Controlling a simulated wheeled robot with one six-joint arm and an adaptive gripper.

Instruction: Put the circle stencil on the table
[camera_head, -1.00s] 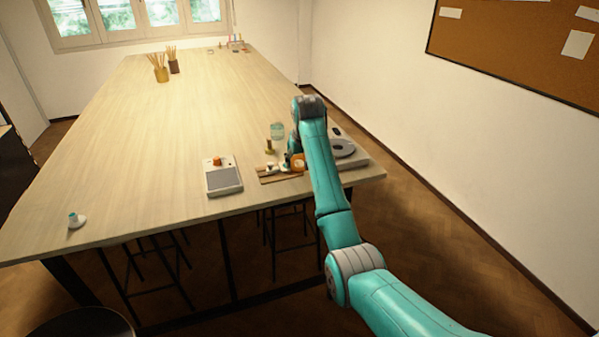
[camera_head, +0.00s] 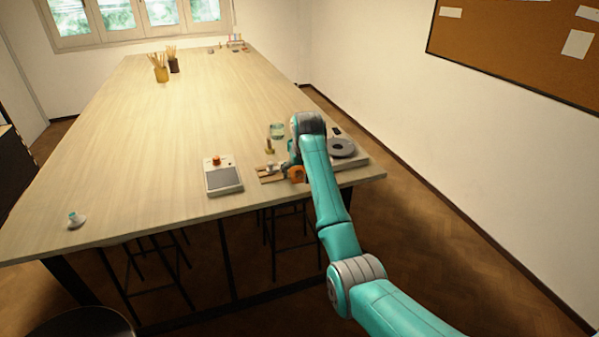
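A small wooden board (camera_head: 264,179) lies near the table's front edge and bears small pale pieces (camera_head: 272,169). An orange piece (camera_head: 297,174) shows at the board's right end, beside my arm; whether it is the circle stencil, I cannot tell. My gripper (camera_head: 286,169) is low over the board, small and largely covered by my arm. I cannot make out its fingers or whether they hold anything. The long pale wooden table (camera_head: 150,130) runs back towards the window.
A grey device with an orange knob (camera_head: 223,178) stands left of the board. A turntable with a grey disc (camera_head: 342,148) stands right, partly behind my arm. A glass jar (camera_head: 277,131) and a yellowish bottle (camera_head: 269,146) stand behind the board. The table's left and middle are mostly clear.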

